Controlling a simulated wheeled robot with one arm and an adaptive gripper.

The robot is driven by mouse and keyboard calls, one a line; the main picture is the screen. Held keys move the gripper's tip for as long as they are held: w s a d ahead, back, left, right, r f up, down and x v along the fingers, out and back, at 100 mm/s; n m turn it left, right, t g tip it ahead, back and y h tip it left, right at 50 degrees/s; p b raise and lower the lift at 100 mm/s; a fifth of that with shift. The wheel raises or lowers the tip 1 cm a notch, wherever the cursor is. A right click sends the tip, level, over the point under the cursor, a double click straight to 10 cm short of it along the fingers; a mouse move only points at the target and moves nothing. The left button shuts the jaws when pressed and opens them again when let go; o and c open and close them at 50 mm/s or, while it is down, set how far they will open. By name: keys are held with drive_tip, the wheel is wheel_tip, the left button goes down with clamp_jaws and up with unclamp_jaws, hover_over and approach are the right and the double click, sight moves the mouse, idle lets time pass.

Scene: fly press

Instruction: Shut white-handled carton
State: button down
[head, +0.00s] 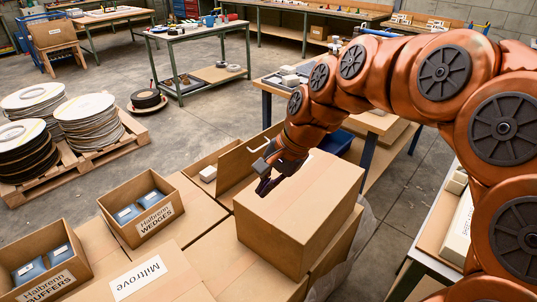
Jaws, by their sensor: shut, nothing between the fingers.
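An open brown carton (203,162) stands at the back of the group of boxes, left of my gripper. A small white object (208,174) shows inside it; I cannot tell whether it is a handle. A tall brown board (235,168), which looks like the carton's raised flap, stands on its right side. My gripper (262,186) is dark and shut, with nothing in it. My gripper partly hides the flap.
Open cartons labelled Halbrenn wedges (160,224) and Halbrenn buffers (50,284) stand at left, holding blue packs. A closed Miltrove box (140,278) lies in front. A bench (268,88) stands behind my arm. Cable reels on a pallet (72,172) stand at far left.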

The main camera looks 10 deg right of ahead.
drive_tip(key=w+d+f+m+t+y+b, duration=0.1)
drive_tip(key=w+d+f+m+t+b, duration=0.1)
drive_tip(key=w+m, duration=0.5)
drive_tip(key=w+d+f+m+t+y+b, duration=0.1)
drive_tip(key=w+f+m+b, duration=0.15)
drive_tip(key=w, duration=0.85)
drive_tip(key=w+d+f+m+t+b, duration=0.1)
drive_tip(key=w+d+f+m, duration=0.2)
drive_tip(key=w+d, duration=0.1)
drive_tip(key=w+d+f+m+t+b, duration=0.1)
drive_tip(key=w+d+f+m, duration=0.2)
drive_tip(key=w+d, duration=0.1)
drive_tip(key=w+d+f+m+t+h+b, duration=0.1)
drive_tip(key=w+d+f+m+b, duration=0.1)
drive_tip(key=w, duration=0.4)
drive_tip(key=shift+d+f+m, duration=0.3)
drive_tip(key=shift+d+m, duration=0.2)
drive_tip(key=shift+d, duration=0.15)
drive_tip(key=shift+d+f+m, duration=0.3)
drive_tip(key=shift+d+m, duration=0.15)
drive_tip(key=shift+d, duration=0.2)
drive_tip(key=w+a+r+x, duration=0.1)
drive_tip(key=r+x, duration=0.1)
drive_tip(key=x, duration=1)
drive_tip(key=shift+w+a+b, duration=0.15)
drive_tip(key=shift+w+b, duration=0.3)
drive_tip(key=shift+r, duration=0.1)
